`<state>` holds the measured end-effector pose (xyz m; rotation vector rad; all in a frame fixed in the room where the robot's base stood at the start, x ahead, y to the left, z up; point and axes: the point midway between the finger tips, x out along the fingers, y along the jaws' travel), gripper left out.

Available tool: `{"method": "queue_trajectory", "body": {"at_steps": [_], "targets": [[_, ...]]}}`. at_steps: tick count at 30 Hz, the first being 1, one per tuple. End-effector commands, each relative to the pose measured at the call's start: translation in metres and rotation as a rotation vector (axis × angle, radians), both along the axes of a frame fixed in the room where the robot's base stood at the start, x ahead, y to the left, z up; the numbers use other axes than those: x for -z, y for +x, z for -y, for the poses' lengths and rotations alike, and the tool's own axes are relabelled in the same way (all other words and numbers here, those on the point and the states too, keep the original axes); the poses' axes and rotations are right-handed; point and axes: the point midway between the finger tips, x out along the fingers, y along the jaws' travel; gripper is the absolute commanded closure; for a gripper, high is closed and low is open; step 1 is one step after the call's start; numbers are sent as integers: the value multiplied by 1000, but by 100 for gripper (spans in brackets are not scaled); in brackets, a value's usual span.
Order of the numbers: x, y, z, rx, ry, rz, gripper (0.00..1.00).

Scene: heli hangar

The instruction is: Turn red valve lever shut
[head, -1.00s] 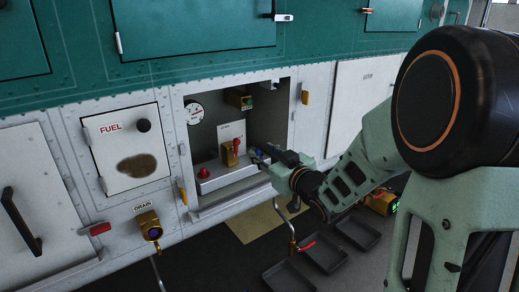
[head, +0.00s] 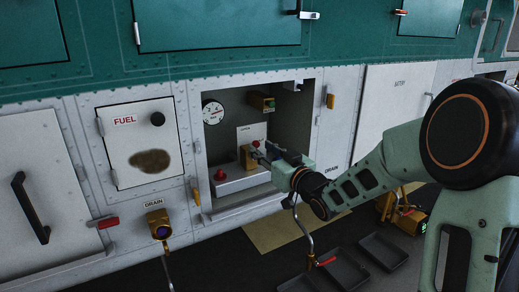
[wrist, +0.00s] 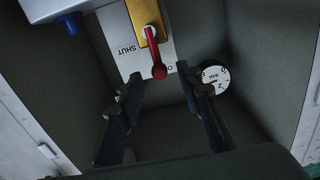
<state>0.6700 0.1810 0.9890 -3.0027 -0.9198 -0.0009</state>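The red valve lever (wrist: 154,52) sits on a brass valve body (wrist: 145,15) inside the open bay. In the wrist view it points down toward me, its round end between the fingertips. A white label plate (wrist: 125,50) behind it reads SHUT, upside down, with an O at the other side. In the head view only a bit of red lever (head: 256,143) shows above the brass body (head: 247,158). My gripper (wrist: 159,77) is open, one finger on each side of the lever's end; contact cannot be told. In the head view my gripper (head: 260,154) reaches into the bay from the right.
Bay walls stand close around my gripper. The FUEL panel (head: 138,143) is left. A lower pipe with a red handle (head: 325,262) and trays (head: 345,266) lie below.

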Motion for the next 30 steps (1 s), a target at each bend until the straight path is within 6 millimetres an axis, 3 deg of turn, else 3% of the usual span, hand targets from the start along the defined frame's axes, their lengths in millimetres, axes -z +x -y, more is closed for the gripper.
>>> {"method": "queue_trajectory", "body": {"at_steps": [6, 16, 25, 30], "targets": [[1, 18, -12, 0, -1, -1, 67], [0, 20, -13, 1, -1, 0, 67], [0, 20, -13, 1, -1, 0, 99], [0, 20, -13, 1, -1, -1, 100]]}}
